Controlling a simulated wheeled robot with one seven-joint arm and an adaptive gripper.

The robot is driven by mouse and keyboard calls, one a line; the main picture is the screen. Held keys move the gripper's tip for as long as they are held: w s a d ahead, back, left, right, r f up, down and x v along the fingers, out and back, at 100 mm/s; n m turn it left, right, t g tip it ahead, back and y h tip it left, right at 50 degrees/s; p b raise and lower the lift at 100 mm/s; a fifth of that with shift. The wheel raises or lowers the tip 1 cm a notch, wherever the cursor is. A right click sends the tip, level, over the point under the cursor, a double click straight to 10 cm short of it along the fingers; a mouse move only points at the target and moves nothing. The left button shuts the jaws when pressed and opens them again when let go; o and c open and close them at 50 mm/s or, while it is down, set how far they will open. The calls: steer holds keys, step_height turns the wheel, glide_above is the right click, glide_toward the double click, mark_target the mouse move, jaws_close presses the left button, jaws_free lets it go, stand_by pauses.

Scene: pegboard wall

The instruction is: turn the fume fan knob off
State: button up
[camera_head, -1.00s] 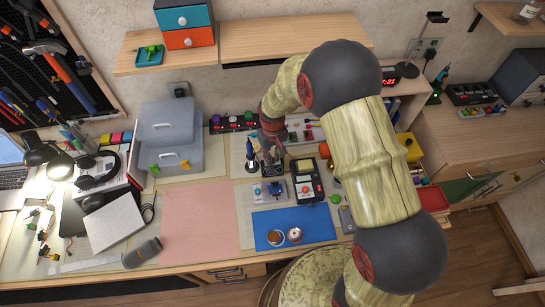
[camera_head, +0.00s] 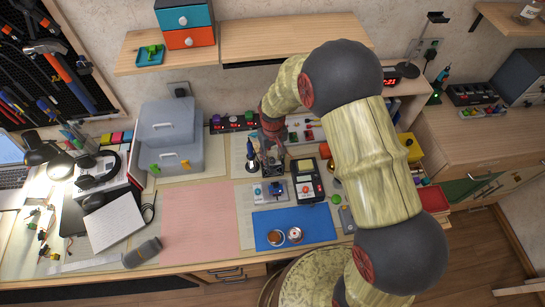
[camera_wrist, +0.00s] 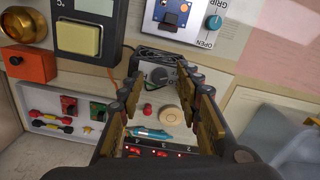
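In the wrist view a small grey box with a dark round knob (camera_wrist: 158,74) lies between the fingertips of my gripper (camera_wrist: 160,62). This looks like the fume fan control, but I cannot read a label on it. The fingers are apart, one on each side of the knob; I cannot tell if either touches the box. In the head view my gripper (camera_head: 271,165) points down over the bench behind the blue clamp device (camera_head: 270,192), and it hides the knob there. A different, blue knob (camera_wrist: 213,22) marked GRIP and OPEN is on the clamp device.
A dark meter (camera_head: 307,181) stands right of my gripper. A power strip (camera_head: 234,121) with red lights lies along the wall, and black cable is coiled by the grey box. A soldering iron stand (camera_head: 256,158) is close on the left. The pink mat (camera_head: 200,220) is clear.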

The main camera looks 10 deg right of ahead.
mark_target(273, 159)
step_height(273, 159, up, 12)
stand_by(0.4)
steer(key=shift+f, duration=0.1)
stand_by(0.3)
steer(key=s+d+r+m+t+b, duration=0.1)
steer(key=s+d+r, duration=0.4)
steer(key=s+r, duration=0.5)
steer(key=s+d+r+m+t+b, duration=0.2)
steer(key=s+d+r+t+b, duration=0.1)
steer(key=s+r, duration=0.7)
steer(key=s+d+t, duration=0.1)
steer(key=s+d, duration=0.1)
steer(key=s, duration=0.2)
steer(key=shift+s+d+r+t, duration=0.3)
steer(key=shift+s+d, duration=0.05)
steer(key=shift+s, duration=0.05)
